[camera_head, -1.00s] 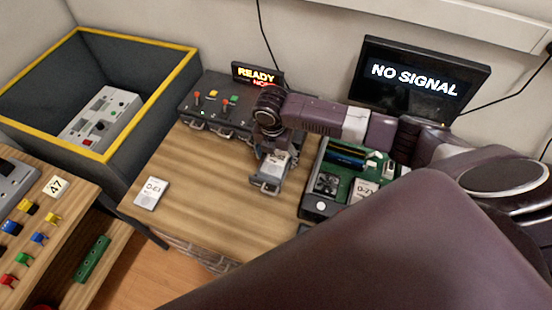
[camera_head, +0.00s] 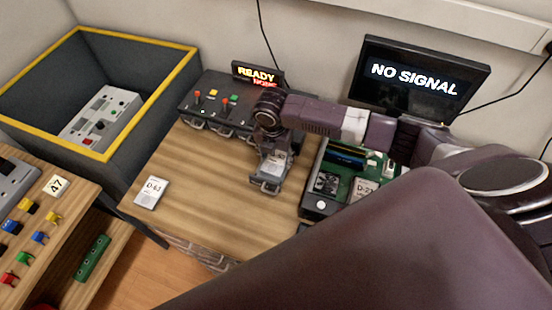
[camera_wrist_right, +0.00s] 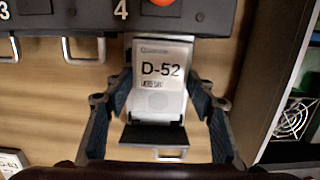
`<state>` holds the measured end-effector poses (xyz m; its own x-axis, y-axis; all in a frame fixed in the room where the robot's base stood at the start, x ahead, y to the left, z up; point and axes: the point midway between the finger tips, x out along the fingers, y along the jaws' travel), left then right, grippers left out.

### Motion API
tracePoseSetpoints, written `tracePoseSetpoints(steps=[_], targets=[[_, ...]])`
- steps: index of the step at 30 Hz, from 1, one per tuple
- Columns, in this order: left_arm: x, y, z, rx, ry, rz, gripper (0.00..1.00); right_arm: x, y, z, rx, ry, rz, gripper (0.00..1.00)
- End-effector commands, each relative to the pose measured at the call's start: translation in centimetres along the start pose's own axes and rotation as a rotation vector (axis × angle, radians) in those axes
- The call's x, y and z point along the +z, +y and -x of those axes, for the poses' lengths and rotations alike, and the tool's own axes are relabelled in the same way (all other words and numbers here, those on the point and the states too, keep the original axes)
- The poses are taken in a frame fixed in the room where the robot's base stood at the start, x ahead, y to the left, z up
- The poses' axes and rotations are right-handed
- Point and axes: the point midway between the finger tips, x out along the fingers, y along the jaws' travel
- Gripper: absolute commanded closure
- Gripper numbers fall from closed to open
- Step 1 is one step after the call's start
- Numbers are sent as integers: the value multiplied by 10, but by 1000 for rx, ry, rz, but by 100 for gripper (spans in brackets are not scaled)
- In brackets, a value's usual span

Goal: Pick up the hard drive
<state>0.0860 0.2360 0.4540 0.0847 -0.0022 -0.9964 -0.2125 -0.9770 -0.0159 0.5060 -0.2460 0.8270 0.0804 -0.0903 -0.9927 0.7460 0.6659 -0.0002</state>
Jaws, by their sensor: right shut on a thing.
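The hard drive marked D-52 (camera_wrist_right: 160,75) lies label up in the pulled-out tray of slot 4, whose handle (camera_wrist_right: 170,153) and black front flap show below it. It also shows in the head view (camera_head: 272,171). My right gripper (camera_head: 270,176) points down over it, with one finger on each side. In the right wrist view the right gripper (camera_wrist_right: 160,112) is shut on this drive. Another drive, D-63 (camera_head: 151,192), lies flat on the table at the left. A third labelled drive (camera_head: 364,190) sits in the open computer case. My left gripper is not in view.
The black drive dock (camera_head: 218,105) with levers and a READY sign (camera_head: 258,75) stands at the back. The open computer case (camera_head: 318,203) is right of the gripper, below a NO SIGNAL monitor (camera_head: 415,82). The wooden table (camera_head: 205,185) is clear between D-63 and the gripper.

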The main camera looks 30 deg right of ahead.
Motion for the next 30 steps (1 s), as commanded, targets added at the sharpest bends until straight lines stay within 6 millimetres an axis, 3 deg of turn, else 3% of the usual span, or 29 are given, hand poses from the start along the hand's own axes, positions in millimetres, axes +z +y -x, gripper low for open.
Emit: tracePoseSetpoints(steps=[5,11,30], targets=[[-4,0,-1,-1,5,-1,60,2,1,8,2,-1,-1,84],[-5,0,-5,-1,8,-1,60,5,2,33,5,-3,0,84],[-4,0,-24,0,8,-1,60,22,1,177,4,-2,0,84]])
